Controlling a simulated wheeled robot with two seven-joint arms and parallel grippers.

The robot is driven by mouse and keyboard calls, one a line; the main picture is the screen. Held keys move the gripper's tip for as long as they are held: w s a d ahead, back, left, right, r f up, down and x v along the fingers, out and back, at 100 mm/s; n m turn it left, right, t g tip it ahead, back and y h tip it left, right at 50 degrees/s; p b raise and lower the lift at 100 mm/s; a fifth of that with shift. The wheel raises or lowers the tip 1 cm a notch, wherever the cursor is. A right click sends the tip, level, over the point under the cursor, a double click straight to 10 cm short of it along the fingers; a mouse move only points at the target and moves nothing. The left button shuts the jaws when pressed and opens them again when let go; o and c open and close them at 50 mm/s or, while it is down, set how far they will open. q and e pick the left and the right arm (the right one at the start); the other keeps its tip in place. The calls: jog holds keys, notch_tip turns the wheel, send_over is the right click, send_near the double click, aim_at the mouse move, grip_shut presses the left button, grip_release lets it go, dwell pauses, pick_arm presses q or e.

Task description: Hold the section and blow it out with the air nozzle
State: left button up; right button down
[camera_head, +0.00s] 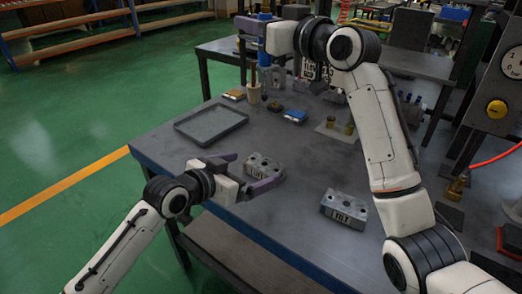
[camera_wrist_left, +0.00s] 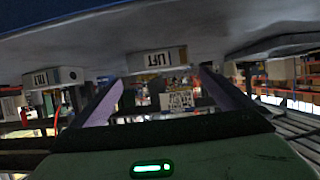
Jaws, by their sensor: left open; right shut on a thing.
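The grey valve section marked LIFT (camera_head: 262,163) lies on the table, with round holes in its top. My left gripper (camera_head: 256,170) is open, with its purple fingers on either side of this section. In the left wrist view, the LIFT section (camera_wrist_left: 157,60) shows between the tips of the spread fingers; I cannot tell if either touches it. My right gripper (camera_head: 260,24) is at the back of the table, shut on a blue upright thing (camera_head: 264,54), which looks like the air nozzle. Its lower end is hard to make out.
A section marked TILT (camera_head: 345,208) lies to the right, and another labelled block (camera_head: 310,70) stands at the back. A gauge panel (camera_head: 497,90) stands at right.

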aim_at(264, 164)
pick_arm(q)
jog(key=x, duration=0.7)
jog(key=c, duration=1.3)
jog(key=shift+c, duration=0.4)
pick_arm(e)
notch_tip(264, 164, down, 12)
jog(key=shift+r, duration=0.2)
jog(key=shift+s, duration=0.1)
